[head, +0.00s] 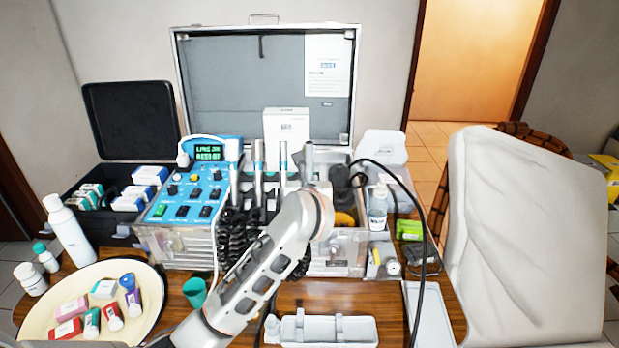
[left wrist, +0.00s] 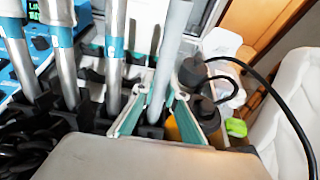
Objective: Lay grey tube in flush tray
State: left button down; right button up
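The grey tube (head: 308,160) stands upright at the right end of a row of instruments in the case's holder. In the left wrist view the grey tube (left wrist: 172,45) rises between the two teal-padded fingers of my left gripper (left wrist: 160,95). The fingers are apart, one on each side of it, and look open. In the head view my left arm hides the fingers and the tube's lower part. A white compartmented tray (head: 325,330) lies at the front of the table, and a flat pale tray (head: 428,315) lies to its right. I cannot tell which is the flush tray. My right gripper is out of view.
Other blue-banded instruments (left wrist: 115,45) stand close left of the tube. A black cable (head: 425,230) loops at the right. A blue control unit (head: 188,195), a cream plate (head: 150,310) with small items, and a soap bottle (head: 377,205) stand around.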

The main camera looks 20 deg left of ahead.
aim_at(309, 154)
pick_arm(q)
jog(key=shift+r, duration=0.1)
dwell(0.3)
jog(key=shift+w+a+r+p, duration=0.1)
jog(key=shift+w+r+p, duration=0.45)
jog(key=shift+r, duration=0.6)
jog(key=shift+w+a+r+p, duration=0.15)
jog(key=shift+w+r+p, duration=0.15)
jog(key=shift+r+p, duration=0.65)
jog(key=shift+w+a+r+p, duration=0.1)
jog(key=shift+w+r+p, duration=0.3)
jog(key=shift+r, duration=0.95)
jog(key=s+a+f+n+y, duration=0.1)
jog(key=s+f, duration=0.1)
jog(key=s, duration=1.1)
jog(key=s+a+f+n+g+y, duration=0.1)
jog(key=s+a+f, duration=0.1)
jog(key=s, duration=1.2)
jog(key=shift+s+f+n+y, duration=0.15)
jog(key=shift+f+n+y, duration=0.15)
jog(key=shift+f+y, duration=0.15)
